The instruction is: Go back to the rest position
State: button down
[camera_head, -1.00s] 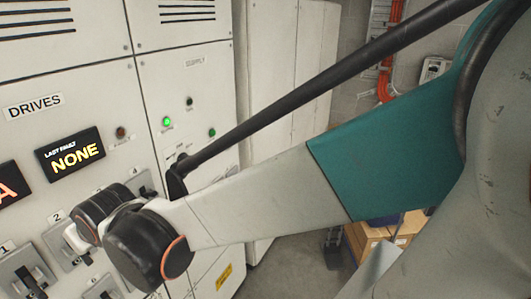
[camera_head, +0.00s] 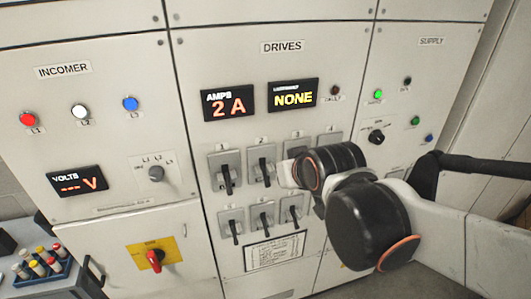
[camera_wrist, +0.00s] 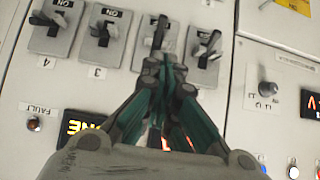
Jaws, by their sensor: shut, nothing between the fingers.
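My gripper (camera_wrist: 164,72) shows in the wrist view, its teal fingers with dark tips closed and empty. The tips are in front of the drives panel, overlapping the area of switches 1 and 2; I cannot tell the gap to the panel. In the head view the gripper is hidden behind my dark wrist joints, which cover part of the drives panel (camera_head: 215,65). Its upper row of lever switches includes switch 1 (camera_head: 226,172) and switch 2 (camera_head: 262,165). Switch 3 (camera_wrist: 101,37) and switch 4 (camera_wrist: 50,36) show clearly in the wrist view.
The incomer panel (camera_head: 60,110) stands left, with a red handle (camera_head: 154,260) below. A grey cart (camera_head: 50,283) with a blue bin (camera_head: 40,268) stands lower left.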

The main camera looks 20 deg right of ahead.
jog(key=s+f+g+b, duration=0.1)
jog(key=s+f+b, duration=0.3)
jog(key=f+b, duration=0.5)
jog(key=s+f+g+b, duration=0.1)
jog(key=s+f+b, duration=0.3)
jog(key=f+b, duration=0.5)
jog(key=s+f+b, duration=0.4)
jog(key=f+b, duration=0.4)
jog(key=f, duration=0.3)
jog(key=shift+g+b, duration=0.4)
